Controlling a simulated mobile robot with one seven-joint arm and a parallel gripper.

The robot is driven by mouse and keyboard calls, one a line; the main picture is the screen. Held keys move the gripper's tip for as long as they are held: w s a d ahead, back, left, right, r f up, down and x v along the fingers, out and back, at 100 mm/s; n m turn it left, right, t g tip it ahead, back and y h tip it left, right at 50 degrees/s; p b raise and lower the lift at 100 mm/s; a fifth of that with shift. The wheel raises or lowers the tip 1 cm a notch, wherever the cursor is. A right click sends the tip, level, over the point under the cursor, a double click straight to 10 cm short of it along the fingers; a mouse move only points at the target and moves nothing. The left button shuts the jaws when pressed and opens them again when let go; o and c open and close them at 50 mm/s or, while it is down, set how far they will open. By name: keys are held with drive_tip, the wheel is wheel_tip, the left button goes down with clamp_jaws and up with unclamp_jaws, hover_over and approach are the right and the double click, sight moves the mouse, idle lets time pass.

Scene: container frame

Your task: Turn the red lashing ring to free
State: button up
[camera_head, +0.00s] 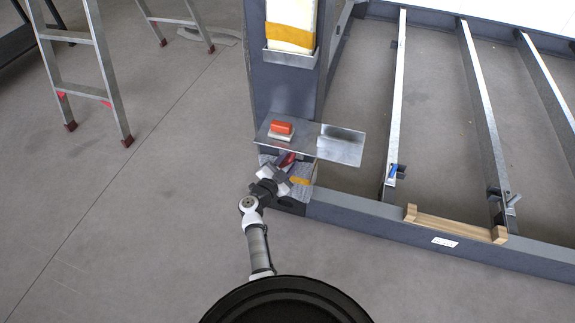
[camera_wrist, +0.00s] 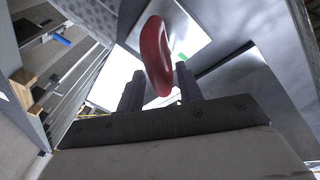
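The red lashing ring (camera_wrist: 156,55) stands out from a pale plate (camera_wrist: 190,28) in the wrist view. It looks like an elongated, slightly tilted red loop seen nearly edge-on. Its lower end reaches between the two fingers of my gripper (camera_wrist: 160,74), with a visible gap on each side, so the gripper is open. In the head view the ring (camera_head: 285,159) shows as a small dark red piece under the metal shelf, partly hidden. My gripper (camera_head: 275,176) is there right below it, at the foot of the post. A small green mark (camera_wrist: 182,57) shows beside the ring.
A metal shelf plate (camera_head: 342,145) juts out just above my gripper, bearing an orange-red block (camera_head: 281,127). The grey post (camera_head: 284,88) rises behind it. The frame's bottom rail (camera_head: 385,226) runs right, with a wooden piece (camera_head: 455,224) on it. Floor to the left is clear up to a ladder (camera_head: 76,91).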

clamp_jaws()
drive_tip(key=shift+m+p, duration=0.3)
drive_tip(key=shift+p, duration=0.05)
drive_tip(key=shift+d+r+m+p, duration=0.15)
drive_tip(key=shift+m+p, duration=0.25)
drive_tip(key=shift+p, duration=0.2)
drive_tip(key=m+p, duration=0.1)
drive_tip(key=m+y+p, duration=0.1)
drive_tip(key=m, duration=0.1)
drive_tip(key=shift+s+d+f+g+p, duration=0.1)
drive_tip(key=shift+d+f+g+p, duration=0.1)
drive_tip(key=shift+g+p, duration=0.2)
drive_tip(key=m+p, duration=0.1)
drive_tip(key=m, duration=0.1)
drive_tip(key=f+m+y+p, duration=0.1)
drive_tip(key=m, duration=0.1)
drive_tip(key=shift+m+p, duration=0.3)
drive_tip(key=shift+m, duration=0.1)
drive_tip(key=shift+f, duration=0.1)
